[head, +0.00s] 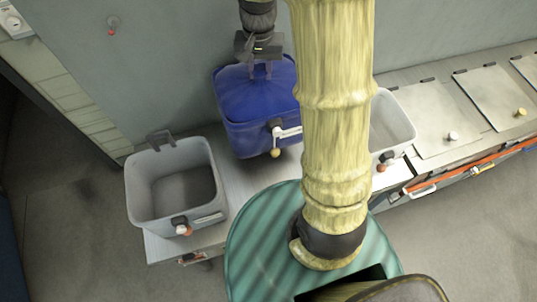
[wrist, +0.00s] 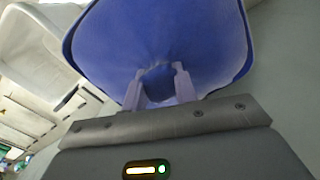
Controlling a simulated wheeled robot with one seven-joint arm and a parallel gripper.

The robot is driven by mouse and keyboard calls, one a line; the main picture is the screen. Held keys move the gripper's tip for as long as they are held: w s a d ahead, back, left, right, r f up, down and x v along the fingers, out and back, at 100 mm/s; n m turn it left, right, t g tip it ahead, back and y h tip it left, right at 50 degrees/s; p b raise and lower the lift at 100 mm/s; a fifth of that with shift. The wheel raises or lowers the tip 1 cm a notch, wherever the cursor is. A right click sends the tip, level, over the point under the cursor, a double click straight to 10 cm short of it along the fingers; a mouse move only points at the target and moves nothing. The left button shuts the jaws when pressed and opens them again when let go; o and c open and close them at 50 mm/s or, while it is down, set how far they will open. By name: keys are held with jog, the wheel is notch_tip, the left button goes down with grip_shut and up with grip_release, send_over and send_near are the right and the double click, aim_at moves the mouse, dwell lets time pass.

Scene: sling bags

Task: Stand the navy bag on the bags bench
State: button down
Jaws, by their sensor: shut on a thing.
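The navy bag (head: 258,100) is a deep blue, rounded bag, upright above or on the pale bench (head: 243,182), between two grey bins. A white handle and a tan knob show at its front right. My gripper (head: 261,72) comes from above and is shut on the top of the bag. In the wrist view the two fingers (wrist: 160,82) pinch the bag's top, and the blue bag (wrist: 205,40) spreads wide beyond them. Whether the bag's underside touches the bench cannot be told.
An open, empty grey bin (head: 148,195) stands at the bench's left end. Another pale bin (head: 393,125) stands to the right, partly hidden by my arm. Flat lidded panels (head: 430,115) continue further right. A grey wall (head: 175,60) is close behind the bag.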

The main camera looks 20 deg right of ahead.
jog(key=shift+f+p, duration=0.85)
jog(key=shift+f, duration=2.05)
jog(key=shift+f+p, duration=0.65)
jog(key=shift+f, duration=1.55)
jog(key=c, duration=1.1)
grip_release()
jog(key=shift+c, duration=0.2)
jog(key=shift+o, duration=0.2)
jog(key=shift+r, duration=0.5)
notch_tip(320, 180, up, 11)
jog(key=b, duration=0.2)
jog(key=shift+b, duration=0.35)
